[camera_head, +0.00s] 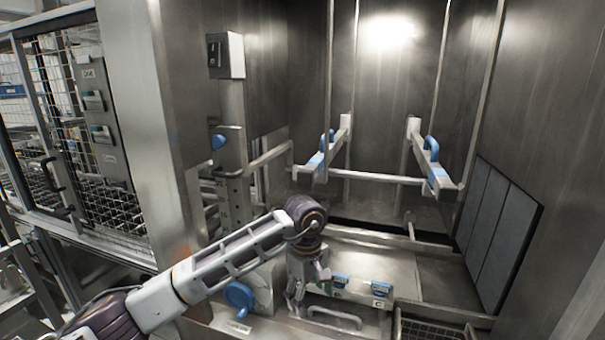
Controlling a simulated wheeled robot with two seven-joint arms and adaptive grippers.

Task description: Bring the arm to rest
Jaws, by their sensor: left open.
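My left arm (225,258) reaches in from the lower left of the head view, bent at the wrist. My left gripper (297,301) hangs down from the wrist, open, with nothing seen between its fingers. It is in front of the washer chamber's lower opening, close to a curved metal handle (335,316) and left of small blue-topped parts (380,288). Whether it touches them I cannot tell. My right gripper is not in view.
Two grey rails with blue hooks (316,163) (434,172) jut out in the steel chamber. A switch box (225,55) sits on a post at left. A blue round knob (239,296) is below the forearm. A mesh-sided cage (90,130) stands far left.

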